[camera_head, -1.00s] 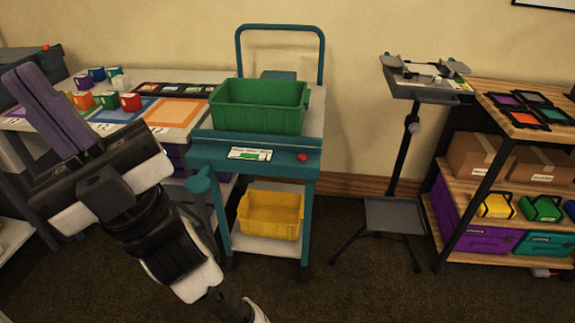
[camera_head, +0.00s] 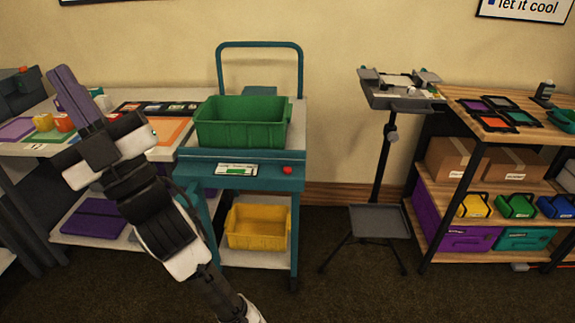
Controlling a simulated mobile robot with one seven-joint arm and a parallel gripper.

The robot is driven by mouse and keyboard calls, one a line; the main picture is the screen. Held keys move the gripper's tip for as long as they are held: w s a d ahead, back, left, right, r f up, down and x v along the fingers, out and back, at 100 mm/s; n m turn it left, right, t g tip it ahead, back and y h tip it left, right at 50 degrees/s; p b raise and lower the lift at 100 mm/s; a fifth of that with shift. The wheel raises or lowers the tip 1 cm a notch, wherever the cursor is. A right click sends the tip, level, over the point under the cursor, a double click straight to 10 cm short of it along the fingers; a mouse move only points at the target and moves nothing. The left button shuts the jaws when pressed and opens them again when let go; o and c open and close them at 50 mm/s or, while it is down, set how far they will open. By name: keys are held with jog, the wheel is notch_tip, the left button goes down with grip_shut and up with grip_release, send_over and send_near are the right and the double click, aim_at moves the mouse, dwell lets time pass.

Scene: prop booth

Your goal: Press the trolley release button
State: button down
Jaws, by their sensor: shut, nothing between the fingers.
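A teal trolley (camera_head: 228,181) stands in the middle of the view. A red button (camera_head: 287,170) sits at the right end of its front panel, beside a small label or display with a green bar (camera_head: 236,170). My gripper (camera_head: 62,72) is shut and empty, its purple fingers together and pointing up and left. It is left of the trolley, over the table side, well apart from the red button. My arm hides part of the table and the trolley's left edge.
A green bin (camera_head: 240,124) stands on the trolley top and a yellow bin (camera_head: 257,226) on its lower shelf. The table (camera_head: 190,98) with mats and cups is on the left. A tripod stand (camera_head: 379,220) and a wooden shelf unit (camera_head: 495,140) are on the right. Dark floor lies in front.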

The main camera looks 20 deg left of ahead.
jog(key=w+a+f+m+t+h+p, duration=0.1)
jog(key=w+a+f+m+t+h, duration=0.2)
jog(key=w, duration=0.6)
jog(key=w+a+f+t+h+p, duration=0.25)
jog(key=w+h, duration=0.35)
jog(key=w, duration=0.3)
jog(key=w+a+f+m+t+h+p, duration=0.1)
jog(key=w+f+m+t+h, duration=0.2)
jog(key=w, duration=0.7)
jog(key=n+g+h+p, duration=0.3)
jog(key=g+h+p, duration=0.2)
jog(key=g+h, duration=0.4)
send_over(290, 171)
notch_tip(290, 171, down, 20)
jog(key=t+h, duration=0.1)
jog(key=shift+w, duration=0.1)
jog(key=shift+f, duration=0.15)
jog(key=shift+f+b, duration=2.5)
jog(key=shift+f, duration=1.75)
jog(key=shift+f, duration=0.4)
